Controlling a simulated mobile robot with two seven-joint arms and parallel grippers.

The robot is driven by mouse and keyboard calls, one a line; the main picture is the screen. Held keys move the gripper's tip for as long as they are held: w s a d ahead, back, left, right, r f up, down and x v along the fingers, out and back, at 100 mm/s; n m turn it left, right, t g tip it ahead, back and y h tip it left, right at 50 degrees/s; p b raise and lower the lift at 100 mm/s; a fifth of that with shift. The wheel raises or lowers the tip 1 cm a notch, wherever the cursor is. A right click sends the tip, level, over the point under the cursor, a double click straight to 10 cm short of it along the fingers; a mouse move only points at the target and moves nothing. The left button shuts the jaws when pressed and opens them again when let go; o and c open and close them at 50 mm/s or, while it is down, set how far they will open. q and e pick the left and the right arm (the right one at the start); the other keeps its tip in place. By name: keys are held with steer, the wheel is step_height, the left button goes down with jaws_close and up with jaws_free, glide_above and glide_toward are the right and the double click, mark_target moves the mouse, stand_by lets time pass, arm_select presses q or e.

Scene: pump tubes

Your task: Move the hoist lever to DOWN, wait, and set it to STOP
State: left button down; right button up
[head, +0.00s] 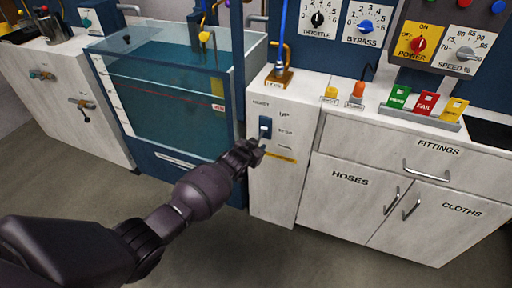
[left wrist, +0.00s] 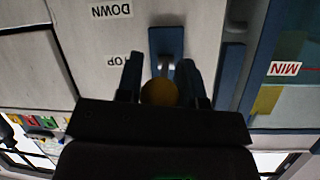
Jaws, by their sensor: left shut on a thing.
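The hoist panel (head: 258,172) is a pale cabinet front with a blue lever plate (head: 265,125). UP and STOP labels show to its right; my gripper is close to the lower label area. My left gripper (head: 258,148) reaches the lower part of the plate. In the left wrist view, turned upside down, the lever's round yellow knob (left wrist: 158,92) sits between the two fingers, which are shut on it. The DOWN label (left wrist: 110,11) and a partly covered STOP label (left wrist: 119,59) show beside the plate (left wrist: 165,40). I cannot tell the lever's exact setting. My right gripper is not in view.
A water tank (head: 165,90) with a red level line stands left of the panel. A hook on a blue line hangs over a brass base (head: 279,75) on the counter. Yellow and orange buttons (head: 357,91) stand right of it. Cabinet doors and handles (head: 410,207) project at right.

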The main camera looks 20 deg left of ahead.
arm_select(q)
steer(key=shift+r, duration=0.2)
steer(key=c, duration=1.2)
jaws_free()
steer(key=o, duration=0.4)
steer(key=shift+r, duration=0.1)
steer(key=shift+s+r, duration=0.15)
steer(key=shift+s, duration=0.2)
steer(key=p+v, duration=0.4)
steer(key=v, duration=0.6)
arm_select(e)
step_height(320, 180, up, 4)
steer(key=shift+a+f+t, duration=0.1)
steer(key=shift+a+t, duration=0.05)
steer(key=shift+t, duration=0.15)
